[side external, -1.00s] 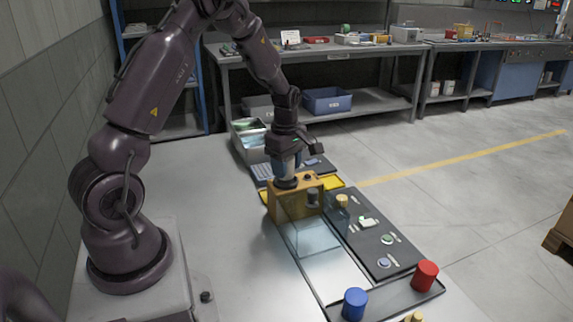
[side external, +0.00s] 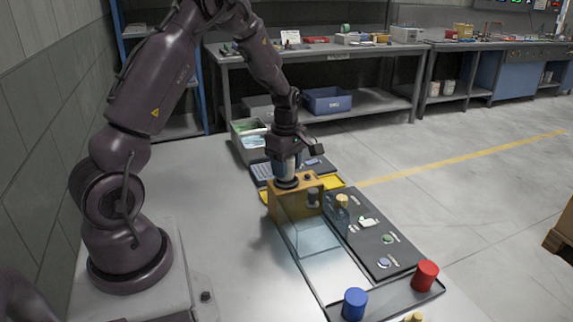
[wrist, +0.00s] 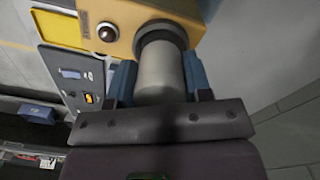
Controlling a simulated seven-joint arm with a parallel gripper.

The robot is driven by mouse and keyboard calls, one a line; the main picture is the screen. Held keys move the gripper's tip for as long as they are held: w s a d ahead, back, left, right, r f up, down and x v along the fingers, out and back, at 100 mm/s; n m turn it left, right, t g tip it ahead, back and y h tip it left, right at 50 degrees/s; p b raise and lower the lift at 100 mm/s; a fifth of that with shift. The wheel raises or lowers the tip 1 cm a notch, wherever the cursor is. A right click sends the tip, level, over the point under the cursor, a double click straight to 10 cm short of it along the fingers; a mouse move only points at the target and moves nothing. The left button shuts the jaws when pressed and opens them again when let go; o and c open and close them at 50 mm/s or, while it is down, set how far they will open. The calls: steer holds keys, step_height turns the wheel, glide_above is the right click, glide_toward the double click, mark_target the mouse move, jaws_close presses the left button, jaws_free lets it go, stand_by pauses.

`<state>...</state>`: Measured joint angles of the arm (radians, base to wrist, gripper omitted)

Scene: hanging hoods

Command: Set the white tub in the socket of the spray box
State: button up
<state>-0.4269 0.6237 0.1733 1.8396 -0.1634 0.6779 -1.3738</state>
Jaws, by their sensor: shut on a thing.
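The spray box (side external: 282,205) is the orange-yellow box in the side view. Its face also shows at the top of the wrist view (wrist: 125,12). A dark round socket ring (wrist: 158,30) is on it. The white tub (wrist: 160,72) looks pale grey in the wrist view, with its far end at the ring. How deep it sits inside cannot be told. My gripper (wrist: 161,82) is shut on the tub, with a blue finger on each side. In the side view my gripper (side external: 287,163) is right above the box, and the fingers mostly hide the tub.
A clear-walled bay (side external: 312,236) adjoins the box in front. A dark panel with buttons (side external: 375,240) lies to its right. A blue cylinder (side external: 355,303) and a red cylinder (side external: 426,274) stand on a tray nearer the camera. The left tabletop is clear.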

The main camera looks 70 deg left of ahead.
steer(key=shift+f, duration=0.8)
steer(key=o, duration=1.5)
steer(key=shift+r, duration=3.55)
